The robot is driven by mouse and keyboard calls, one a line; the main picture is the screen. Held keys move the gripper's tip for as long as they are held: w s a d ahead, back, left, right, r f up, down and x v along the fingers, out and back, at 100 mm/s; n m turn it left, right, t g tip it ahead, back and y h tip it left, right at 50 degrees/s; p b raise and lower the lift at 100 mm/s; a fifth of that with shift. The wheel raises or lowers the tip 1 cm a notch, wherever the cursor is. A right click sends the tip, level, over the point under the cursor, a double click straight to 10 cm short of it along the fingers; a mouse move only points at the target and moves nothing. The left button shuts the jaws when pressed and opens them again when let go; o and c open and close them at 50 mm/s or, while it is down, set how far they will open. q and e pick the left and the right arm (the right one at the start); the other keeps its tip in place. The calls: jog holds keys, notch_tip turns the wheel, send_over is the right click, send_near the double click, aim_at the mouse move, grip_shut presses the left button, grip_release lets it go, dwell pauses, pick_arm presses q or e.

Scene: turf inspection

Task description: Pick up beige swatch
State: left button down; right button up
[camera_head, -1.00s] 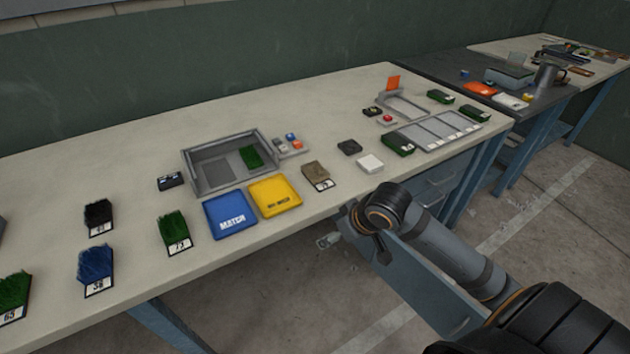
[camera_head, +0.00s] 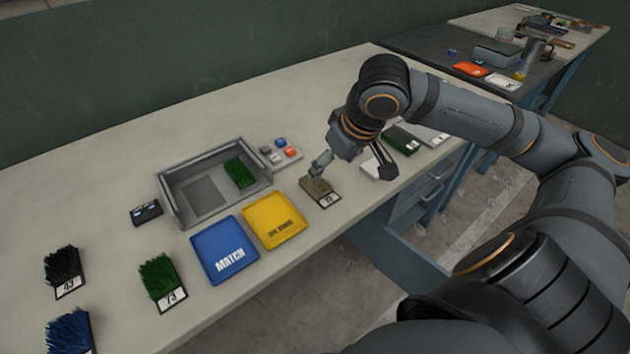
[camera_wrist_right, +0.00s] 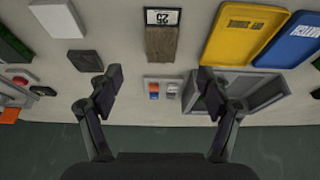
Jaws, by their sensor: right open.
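The beige swatch (camera_head: 317,186) lies on the table just right of the yellow tray, with a white number label on its front edge. In the right wrist view the swatch (camera_wrist_right: 161,44) shows ahead of the fingers, near the top middle. My right gripper (camera_head: 350,165) is over the table just above and behind the swatch, apart from it as far as I can tell. In the right wrist view my right gripper (camera_wrist_right: 157,85) has its fingers wide apart with nothing between them. My left gripper is not in view.
A yellow tray (camera_head: 272,221) and blue MATCH tray (camera_head: 225,250) lie left of the swatch. A grey bin (camera_head: 168,199) holding a green swatch (camera_head: 240,173) stands behind. A button box (camera_head: 281,151) and a white block (camera_head: 372,169) are close by.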

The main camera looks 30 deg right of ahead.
aim_at(320, 186)
jog(key=shift+x, duration=2.15)
jog(key=shift+w+f, duration=0.15)
jog(key=shift+f, duration=0.1)
jog(key=b+x, duration=0.1)
jog(key=x, duration=0.3)
jog(key=shift+a+f, duration=0.15)
jog(key=shift+f, duration=0.25)
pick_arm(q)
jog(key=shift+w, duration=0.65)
pick_arm(e)
jog(key=c, duration=0.9)
